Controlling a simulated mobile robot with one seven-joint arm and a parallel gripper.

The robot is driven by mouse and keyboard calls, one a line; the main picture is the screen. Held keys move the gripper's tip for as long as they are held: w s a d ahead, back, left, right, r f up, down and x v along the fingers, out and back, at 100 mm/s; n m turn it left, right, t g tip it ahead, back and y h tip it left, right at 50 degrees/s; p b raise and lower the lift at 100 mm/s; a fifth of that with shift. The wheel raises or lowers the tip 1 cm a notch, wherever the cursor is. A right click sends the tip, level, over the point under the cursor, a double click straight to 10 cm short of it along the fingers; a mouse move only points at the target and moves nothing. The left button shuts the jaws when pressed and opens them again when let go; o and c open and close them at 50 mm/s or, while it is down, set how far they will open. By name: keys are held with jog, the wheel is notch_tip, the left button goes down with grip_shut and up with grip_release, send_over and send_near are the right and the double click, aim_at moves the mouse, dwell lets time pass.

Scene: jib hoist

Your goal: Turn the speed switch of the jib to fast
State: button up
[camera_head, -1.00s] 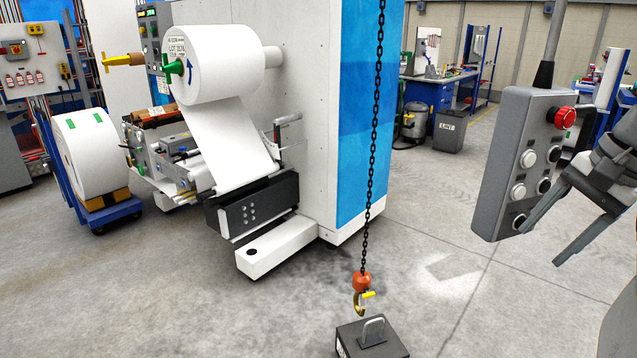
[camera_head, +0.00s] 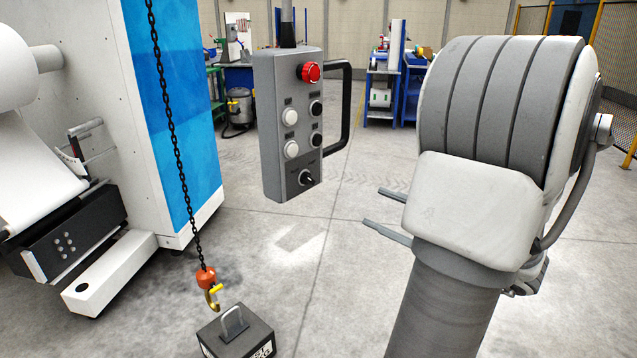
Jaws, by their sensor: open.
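The jib's grey control pendant (camera_head: 284,160) hangs upright in the upper middle, its face toward me. It has a red stop button, two white buttons, two black buttons, and a black rotary speed switch (camera_head: 306,178) at the bottom. The switch's lettering is too small to read, and I cannot tell which setting it points to. My gripper (camera_head: 378,212) is to the right of the pendant and lower in the picture, apart from it. Two thin fingers show with a gap between them, open and empty. My arm hides the rest of the gripper.
A black chain with an orange hook block (camera_head: 206,279) hangs left of the pendant, above a dark weight (camera_head: 237,333) on the floor. A white and blue machine (camera_head: 170,110) stands at the left. A black handle (camera_head: 345,108) sticks out from the pendant's right side.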

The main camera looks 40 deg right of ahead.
aim_at(312, 181)
jog(key=w+a, duration=0.1)
jog(key=w, duration=0.4)
jog(key=w+a, duration=0.1)
jog(key=w, duration=0.4)
jog(key=w+a, duration=0.1)
jog(key=w, duration=0.5)
jog(key=shift+p, duration=0.35)
grip_shut()
